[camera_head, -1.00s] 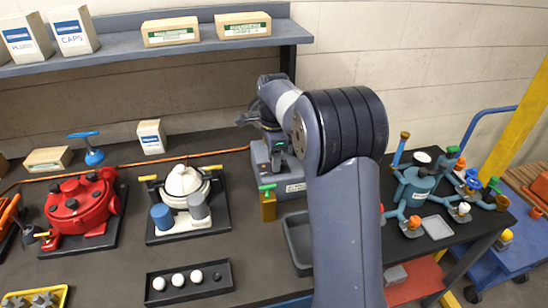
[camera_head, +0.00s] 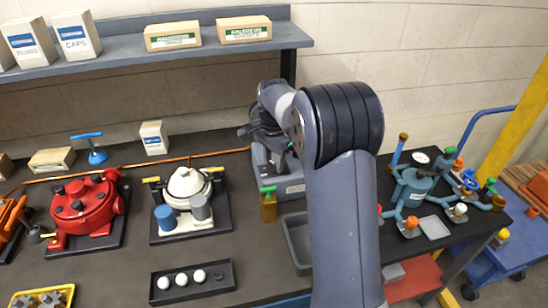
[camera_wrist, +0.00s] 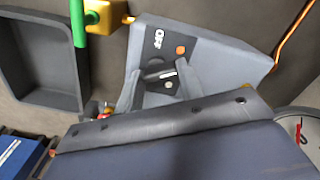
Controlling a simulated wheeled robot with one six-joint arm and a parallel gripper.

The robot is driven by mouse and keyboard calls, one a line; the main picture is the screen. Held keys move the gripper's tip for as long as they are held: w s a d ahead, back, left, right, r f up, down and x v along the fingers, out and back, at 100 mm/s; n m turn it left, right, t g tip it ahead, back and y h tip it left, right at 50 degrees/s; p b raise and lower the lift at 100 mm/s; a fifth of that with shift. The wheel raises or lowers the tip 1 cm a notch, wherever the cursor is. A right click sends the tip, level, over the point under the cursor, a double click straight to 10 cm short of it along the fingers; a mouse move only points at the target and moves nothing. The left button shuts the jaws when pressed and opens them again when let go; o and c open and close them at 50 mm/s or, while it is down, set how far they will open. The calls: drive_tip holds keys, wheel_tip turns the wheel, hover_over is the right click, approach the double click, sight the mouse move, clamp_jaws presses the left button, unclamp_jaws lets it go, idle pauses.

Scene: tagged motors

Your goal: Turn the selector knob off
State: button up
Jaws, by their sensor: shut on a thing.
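The selector knob (camera_wrist: 158,74) is a dark knob on the black panel of a grey control box (camera_wrist: 240,62). An OFF label and an orange round light sit on the panel near the knob in the wrist view. The grey box (camera_head: 290,190) also shows in the head view, at the back of the bench. My gripper (camera_wrist: 157,88) is shut on the knob, with a grey finger on either side of it. In the head view my wrist and gripper (camera_head: 275,148) cover the knob, and its exact pointing direction is hard to tell.
A teal tank with pipes (camera_head: 415,188) stands to the right. A shelf (camera_head: 120,52) with cartons hangs above at the back.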

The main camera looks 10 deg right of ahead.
sight(273, 163)
drive_tip(key=shift+n, duration=0.6)
drive_tip(key=o, duration=1)
drive_tip(key=shift+r, duration=0.1)
wheel_tip(273, 163, up, 11)
drive_tip(key=shift+f, duration=0.15)
drive_tip(key=shift+a, duration=0.1)
